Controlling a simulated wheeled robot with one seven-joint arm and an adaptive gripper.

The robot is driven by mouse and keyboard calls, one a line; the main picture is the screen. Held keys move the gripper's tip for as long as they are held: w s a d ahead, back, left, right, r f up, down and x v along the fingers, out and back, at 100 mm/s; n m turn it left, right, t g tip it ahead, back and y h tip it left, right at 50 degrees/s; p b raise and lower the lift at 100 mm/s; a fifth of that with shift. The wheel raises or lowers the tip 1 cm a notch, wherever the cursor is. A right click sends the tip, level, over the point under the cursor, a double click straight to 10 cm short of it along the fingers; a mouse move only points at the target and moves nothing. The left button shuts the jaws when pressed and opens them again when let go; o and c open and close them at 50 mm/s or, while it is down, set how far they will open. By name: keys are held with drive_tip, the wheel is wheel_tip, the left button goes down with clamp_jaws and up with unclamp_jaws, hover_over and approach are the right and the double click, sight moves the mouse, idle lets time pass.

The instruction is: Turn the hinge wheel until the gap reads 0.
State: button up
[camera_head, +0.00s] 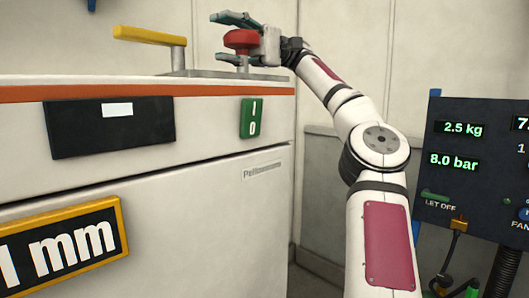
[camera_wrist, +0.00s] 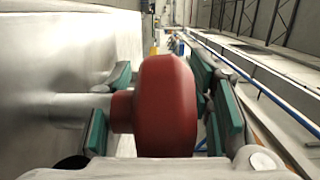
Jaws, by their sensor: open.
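The red wheel (camera_head: 241,39) sits on a short upright stem on top of the white machine (camera_head: 200,185). My gripper (camera_head: 230,38) is open, with one teal-padded finger above the wheel and the other below it. In the wrist view the red wheel (camera_wrist: 166,105) fills the middle, between the finger pads of my gripper (camera_wrist: 160,110). Its pale stem runs left past the left pads. The right pads are close to the wheel; I cannot tell whether they touch. The yellow-framed gap display (camera_head: 62,248) reads "1 mm", partly cut off by the left edge.
A yellow handle (camera_head: 150,36) stands on the machine's top, left of the wheel. The front has a dark panel (camera_head: 110,135) and a green I/0 switch (camera_head: 254,118). A dark panel (camera_head: 465,155) at right reads 2.5 kg and 8.0 bar.

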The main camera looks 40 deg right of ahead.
sight(225, 43)
drive_tip(key=shift+w+d+f+m+t+h+b, duration=0.15)
drive_tip(key=shift+w+m+t+b, duration=0.25)
drive_tip(key=shift+m+t, duration=0.8)
drive_tip(key=shift+w+a+r+m+t+h+b, duration=0.15)
drive_tip(key=shift+m+t+b, duration=0.45)
drive_tip(key=shift+t, duration=1.15)
drive_tip(key=shift+w+d+f+m+t+h+b, duration=0.1)
drive_tip(key=shift+w+m+t+b, duration=0.25)
drive_tip(key=shift+m+t, duration=0.9)
drive_tip(key=shift+w+d+m+t+h+b, duration=0.15)
drive_tip(key=shift+m+t+h+b, duration=0.3)
drive_tip(key=shift+t, duration=0.5)
drive_tip(key=shift+w+m+t+h+b, duration=0.2)
drive_tip(key=shift+m+t+h+b, duration=0.25)
drive_tip(key=shift+t, duration=0.5)
drive_tip(key=shift+w+d+m+t+h+b, duration=0.15)
drive_tip(key=shift+m+t+h+b, duration=0.1)
drive_tip(key=shift+m+t+h, duration=0.4)
drive_tip(key=shift+w+d+m+t+h+b, duration=0.1)
drive_tip(key=shift+m+t+h+b, duration=0.1)
drive_tip(key=shift+m+t+h, duration=0.5)
drive_tip(key=shift+w+d+m+t+h+b, duration=0.2)
drive_tip(key=shift+m+t+h+b, duration=0.25)
drive_tip(key=shift+m+t+h, duration=0.4)
drive_tip(key=shift+d+m+t+h+b, duration=0.15)
drive_tip(key=shift+m+t+h+b, duration=0.25)
drive_tip(key=shift+t+h, duration=0.2)
